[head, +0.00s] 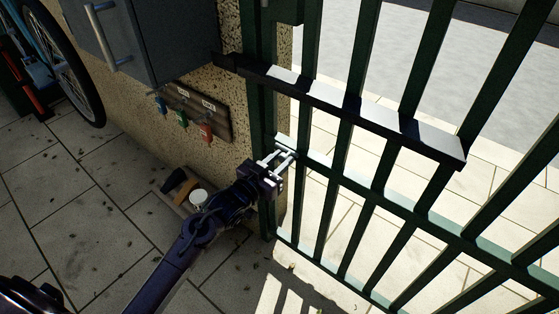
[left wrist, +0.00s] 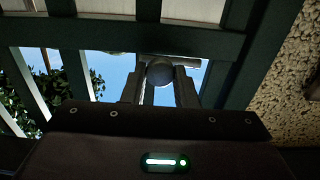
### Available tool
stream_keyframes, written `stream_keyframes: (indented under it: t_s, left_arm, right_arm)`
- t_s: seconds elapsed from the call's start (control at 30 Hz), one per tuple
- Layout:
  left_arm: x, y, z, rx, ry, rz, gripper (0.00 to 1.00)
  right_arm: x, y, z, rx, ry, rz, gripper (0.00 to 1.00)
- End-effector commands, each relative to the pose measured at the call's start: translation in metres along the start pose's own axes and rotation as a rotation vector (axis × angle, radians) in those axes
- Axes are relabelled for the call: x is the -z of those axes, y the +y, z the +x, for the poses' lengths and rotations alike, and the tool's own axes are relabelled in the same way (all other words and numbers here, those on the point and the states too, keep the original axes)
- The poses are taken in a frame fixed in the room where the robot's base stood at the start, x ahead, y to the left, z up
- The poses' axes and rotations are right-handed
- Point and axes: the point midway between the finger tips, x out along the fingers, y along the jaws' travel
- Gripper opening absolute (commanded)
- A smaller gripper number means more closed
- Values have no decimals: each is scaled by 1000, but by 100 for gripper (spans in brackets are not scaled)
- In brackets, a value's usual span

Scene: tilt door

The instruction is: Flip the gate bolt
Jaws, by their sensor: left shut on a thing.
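The dark green barred gate (head: 344,142) fills the right half of the head view, beside a rough stone pillar. My left gripper (head: 281,159) is at the gate's left upright, by its middle rail. In the left wrist view its two fingers (left wrist: 165,90) are shut around a round grey knob (left wrist: 160,70). The knob is on a short grey bar, which looks like the gate bolt (left wrist: 188,62). In the head view the gripper mostly hides the bolt, so how far it is turned cannot be told. My right gripper is out of view.
A long flat dark bar (head: 360,115) crosses the gate above my gripper. A grey cabinet (head: 150,38) and a board with coloured keys (head: 196,112) are on the wall. A bicycle (head: 62,55) stands at the upper left. Paved floor (head: 80,195) lies open at the lower left.

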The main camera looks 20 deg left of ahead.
Motion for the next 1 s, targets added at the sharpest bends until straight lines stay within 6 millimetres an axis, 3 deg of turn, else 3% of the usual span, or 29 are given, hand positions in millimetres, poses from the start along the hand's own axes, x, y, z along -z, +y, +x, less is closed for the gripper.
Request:
stream_keyframes:
  t_s: [0.17, 0.4, 0.63, 0.67, 0.8, 1.0]
  left_arm:
    - [1, -7, 0, 1, -1, 3, 0]
    - [1, -40, 0, 1, -1, 3, 0]
    - [0, -42, 0, 5, 0, 1, 0]
    - [0, -42, 0, 5, 0, 1, 27]
    - [1, -42, 0, 5, 1, 1, 46]
    - [0, -40, 0, 2, 1, 0, 47]
  right_arm:
    - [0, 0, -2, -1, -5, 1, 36]
    - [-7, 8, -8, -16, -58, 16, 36]
    - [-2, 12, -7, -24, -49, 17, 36]
    - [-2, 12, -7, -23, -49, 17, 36]
    - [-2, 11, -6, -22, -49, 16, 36]
    - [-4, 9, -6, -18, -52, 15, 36]
